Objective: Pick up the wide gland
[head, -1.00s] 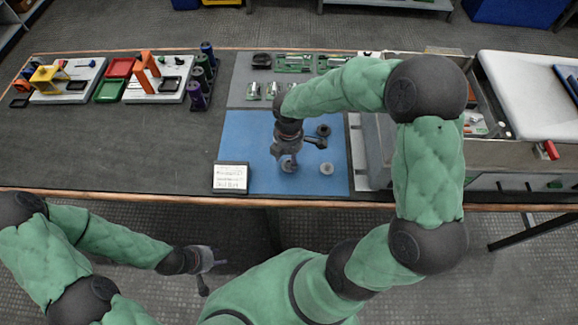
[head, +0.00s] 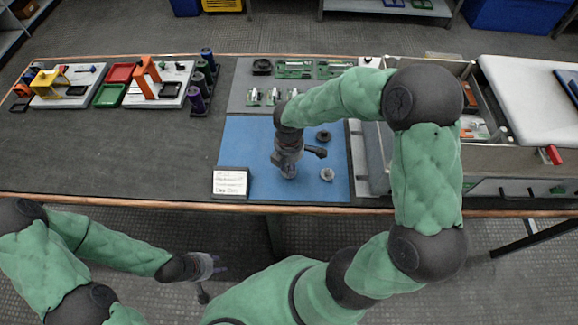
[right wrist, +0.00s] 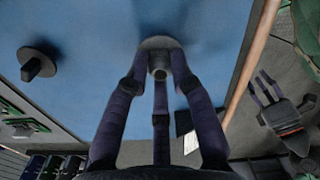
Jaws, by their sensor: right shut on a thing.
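My right gripper (head: 289,176) is over the blue mat, fingers pointing down. In the right wrist view its fingers (right wrist: 160,74) are closed round a small grey round piece (right wrist: 160,72), which I take to be the wide gland; the fingers hide most of it. A grey disc-shaped part (head: 327,174) lies on the mat to the right of the gripper; it seems to show behind the fingertips in the right wrist view (right wrist: 155,43). A black round part with a raised grip (head: 323,137) lies farther back. My left gripper (head: 213,279) is open and empty before the table.
A small white sign (head: 231,182) stands at the mat's front left corner. Green boards and small metal parts (head: 272,97) lie behind the blue mat (head: 240,140). A grey box (head: 500,160) is at right.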

